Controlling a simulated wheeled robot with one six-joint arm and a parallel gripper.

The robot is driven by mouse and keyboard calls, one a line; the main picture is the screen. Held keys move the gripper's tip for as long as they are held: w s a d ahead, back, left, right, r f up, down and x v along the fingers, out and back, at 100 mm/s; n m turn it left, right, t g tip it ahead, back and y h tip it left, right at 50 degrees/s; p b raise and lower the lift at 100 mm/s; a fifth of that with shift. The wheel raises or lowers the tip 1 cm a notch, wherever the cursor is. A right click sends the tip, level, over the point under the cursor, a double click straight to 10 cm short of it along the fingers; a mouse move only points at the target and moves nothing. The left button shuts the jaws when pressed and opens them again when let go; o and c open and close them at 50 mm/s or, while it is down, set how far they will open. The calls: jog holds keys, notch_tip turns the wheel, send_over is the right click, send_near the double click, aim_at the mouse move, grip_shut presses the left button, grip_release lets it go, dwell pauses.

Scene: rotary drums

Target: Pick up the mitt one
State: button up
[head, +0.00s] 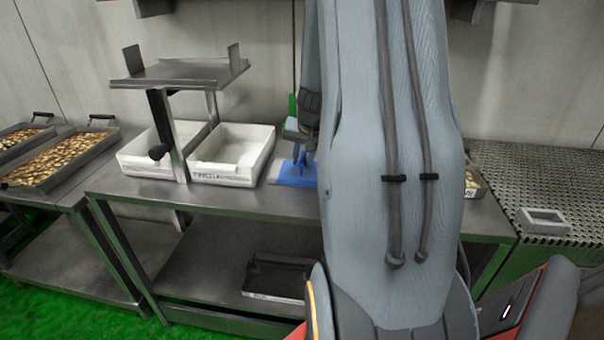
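I cannot make out a mitt for certain. A blue flat object (297,173) with a pale left edge lies on the metal table, right of the white bins; it is partly hidden by my arm, and I cannot tell whether it is a mitt. My gripper (299,150) points down just above or at this blue object. It is small and partly hidden by my arm, so its fingers and any contact are unclear.
Two white bins (230,173) stand on the metal table (240,203) under a raised metal stand (180,73). Filled trays (65,160) are at left. A dark tray (275,280) sits on the lower shelf. A small grey box (544,221) is at right, on a perforated surface (540,180).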

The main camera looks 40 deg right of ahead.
grip_shut()
